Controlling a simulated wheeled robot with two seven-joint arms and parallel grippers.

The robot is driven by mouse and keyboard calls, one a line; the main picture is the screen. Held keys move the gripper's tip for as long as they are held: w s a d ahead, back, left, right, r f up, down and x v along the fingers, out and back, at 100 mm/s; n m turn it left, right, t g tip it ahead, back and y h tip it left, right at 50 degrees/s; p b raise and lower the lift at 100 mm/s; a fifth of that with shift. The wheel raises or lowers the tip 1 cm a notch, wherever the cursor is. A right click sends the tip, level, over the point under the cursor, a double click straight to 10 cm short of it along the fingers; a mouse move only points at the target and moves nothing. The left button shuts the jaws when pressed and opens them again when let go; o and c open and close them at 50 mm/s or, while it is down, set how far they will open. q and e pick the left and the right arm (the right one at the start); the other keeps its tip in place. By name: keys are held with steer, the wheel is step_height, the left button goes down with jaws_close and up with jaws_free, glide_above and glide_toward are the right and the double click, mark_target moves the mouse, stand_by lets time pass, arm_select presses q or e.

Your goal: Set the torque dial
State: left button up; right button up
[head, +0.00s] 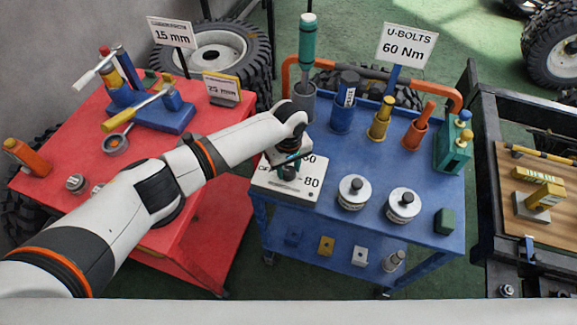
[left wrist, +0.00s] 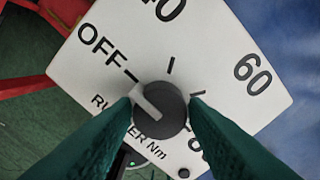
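The torque dial is a dark round knob (left wrist: 172,107) with a white pointer, on a white panel (left wrist: 215,60) printed OFF, 40, 60 and more. The pointer points toward the OFF mark. In the head view the panel (head: 265,184) lies at the left front of the blue cart's top. My left gripper (left wrist: 160,104) has one green finger on each side of the knob, with no gap visible between fingers and knob. It comes down over the panel in the head view (head: 288,168). The fingers hide some lower markings. My right gripper is not in view.
A red cart (head: 60,150) with tools stands left. A dark-framed bench (head: 500,230) stands right. A U-BOLTS 60 Nm sign (head: 408,45) rises behind.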

arm_select(q)
steer(key=c, duration=0.5)
